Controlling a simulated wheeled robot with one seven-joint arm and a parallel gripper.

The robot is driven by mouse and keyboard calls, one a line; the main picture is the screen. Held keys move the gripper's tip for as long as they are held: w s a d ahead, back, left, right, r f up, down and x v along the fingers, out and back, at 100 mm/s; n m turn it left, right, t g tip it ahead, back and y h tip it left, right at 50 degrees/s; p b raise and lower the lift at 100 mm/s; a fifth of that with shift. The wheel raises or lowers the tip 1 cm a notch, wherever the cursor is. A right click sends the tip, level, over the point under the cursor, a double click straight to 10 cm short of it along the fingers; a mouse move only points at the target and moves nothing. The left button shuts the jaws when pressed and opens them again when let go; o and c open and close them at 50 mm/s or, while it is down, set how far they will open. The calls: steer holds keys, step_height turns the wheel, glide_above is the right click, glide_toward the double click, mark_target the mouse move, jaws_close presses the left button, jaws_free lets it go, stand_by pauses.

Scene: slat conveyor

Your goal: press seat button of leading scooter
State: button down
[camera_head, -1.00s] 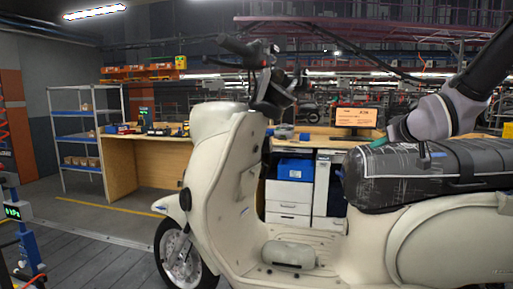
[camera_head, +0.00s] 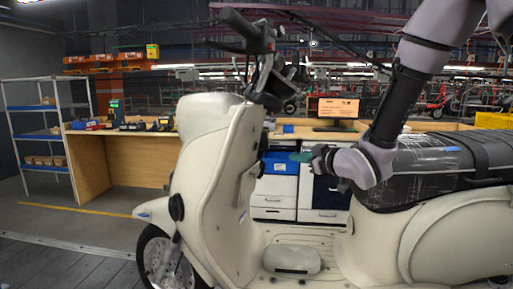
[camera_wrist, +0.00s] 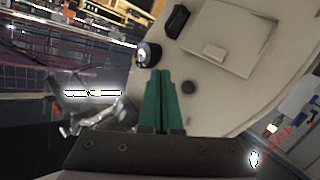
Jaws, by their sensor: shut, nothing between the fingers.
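A cream scooter (camera_head: 215,190) fills the middle of the head view, its front wheel to the left. Its black seat (camera_head: 430,165) is partly wrapped in clear film. My gripper (camera_head: 299,157) is shut and empty, in front of the seat, with its teal fingers pointing left at the inner leg shield. In the wrist view the shut fingers (camera_wrist: 160,75) show against the cream leg shield panel (camera_wrist: 215,100). A round black knob with a bright rim (camera_wrist: 148,53) lies just beyond the fingertips. A smaller dark round button (camera_wrist: 188,87) sits right of the fingers. Contact cannot be told.
The handlebar (camera_head: 262,55) rises above the leg shield, near my arm. A workbench (camera_head: 125,150) with devices and a shelf rack (camera_head: 40,135) stand behind at left. A monitor (camera_head: 338,108) and white drawer cabinets (camera_head: 273,195) stand behind the scooter.

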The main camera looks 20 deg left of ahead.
steer(key=shift+a, duration=0.1)
steer(key=a+r, duration=0.1)
steer(key=a, duration=0.7)
steer(key=shift+s+a+r, duration=0.2)
steer(key=shift+s+r, duration=0.05)
steer(key=shift+r, duration=0.15)
stand_by(1.8)
steer(key=shift+a+r, duration=0.1)
steer(key=shift+a, duration=0.3)
steer(key=shift+a+r, duration=0.15)
steer(key=shift+a, duration=0.35)
stand_by(0.5)
steer(key=shift+d, duration=0.1)
steer(key=shift+d+f, duration=0.2)
steer(key=shift+d, duration=0.6)
steer(key=shift+w+d+f, duration=0.1)
steer(key=shift+d+f, duration=0.05)
steer(key=shift+d, duration=0.65)
steer(key=shift+d+f, duration=0.2)
steer(key=shift+d, duration=0.65)
steer(key=shift+w+d+f, duration=0.1)
steer(key=shift+d+f, duration=0.05)
steer(key=shift+d, duration=0.65)
